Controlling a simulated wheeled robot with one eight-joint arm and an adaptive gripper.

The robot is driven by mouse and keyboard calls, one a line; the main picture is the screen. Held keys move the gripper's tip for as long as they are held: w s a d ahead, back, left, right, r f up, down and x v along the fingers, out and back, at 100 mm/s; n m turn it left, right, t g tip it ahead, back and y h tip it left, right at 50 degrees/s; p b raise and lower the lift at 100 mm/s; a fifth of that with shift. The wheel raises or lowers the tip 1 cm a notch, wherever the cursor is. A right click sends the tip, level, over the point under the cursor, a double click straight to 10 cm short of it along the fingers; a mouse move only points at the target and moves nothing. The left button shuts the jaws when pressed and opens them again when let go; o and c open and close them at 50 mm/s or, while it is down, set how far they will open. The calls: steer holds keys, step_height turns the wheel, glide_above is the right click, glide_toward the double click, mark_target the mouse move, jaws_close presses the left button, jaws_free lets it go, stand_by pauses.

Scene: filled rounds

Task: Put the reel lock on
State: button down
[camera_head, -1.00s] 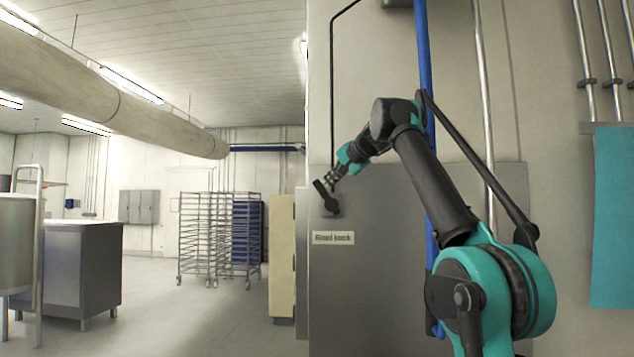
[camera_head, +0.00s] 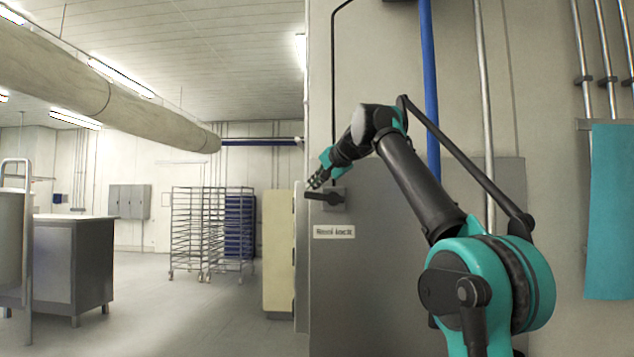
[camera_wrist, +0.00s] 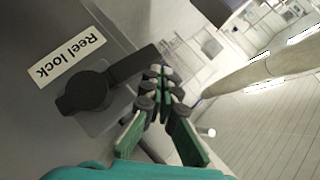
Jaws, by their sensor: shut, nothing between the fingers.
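The reel lock is a black rotary handle (camera_head: 326,197) on a small grey plate on the grey cabinet. Its lever lies about level and points left in the head view. In the wrist view the round hub of the handle (camera_wrist: 82,92) is left of centre and the lever runs up and right from it. My gripper (camera_head: 315,184) is just above the lever's free end. In the wrist view my gripper (camera_wrist: 160,72) is shut and empty, its fingertips beside the lever's end. They look in contact, but I cannot be sure.
A white "Reel lock" label (camera_head: 334,231) is below the handle. A blue pipe (camera_head: 429,90) runs down the wall behind my arm. A cream cabinet (camera_head: 278,255) stands left of the grey cabinet (camera_head: 375,290). Rack trolleys (camera_head: 205,230) stand farther back, with open floor before them.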

steer(key=shift+a+f, duration=0.2)
steer(key=shift+f, duration=0.1)
stand_by(0.6)
steer(key=v, duration=1.2)
steer(key=s+d+f+n+g+h, duration=0.1)
steer(key=d+f, duration=0.2)
steer(key=f, duration=1)
steer(key=d+f+n+g+h, duration=0.1)
steer(key=d+f, duration=0.1)
steer(key=f, duration=1.2)
steer(key=s+d+f+n+g+h, duration=0.1)
steer(key=d+f+h, duration=0.15)
steer(key=f, duration=1.05)
steer(key=s+d+f+g+h, duration=0.1)
steer(key=s+d+f, duration=0.2)
steer(key=s+f, duration=0.5)
steer(key=s+d+f+n+g+h, duration=0.1)
steer(key=s+d+f, duration=0.3)
steer(key=s+f, duration=0.5)
steer(key=s+d+f+n+g+h, duration=0.1)
steer(key=s+d+f, duration=0.3)
steer(key=f, duration=1.2)
steer(key=s, duration=0.4)
steer(key=shift+s+f, duration=0.2)
steer(key=shift+f, duration=0.1)
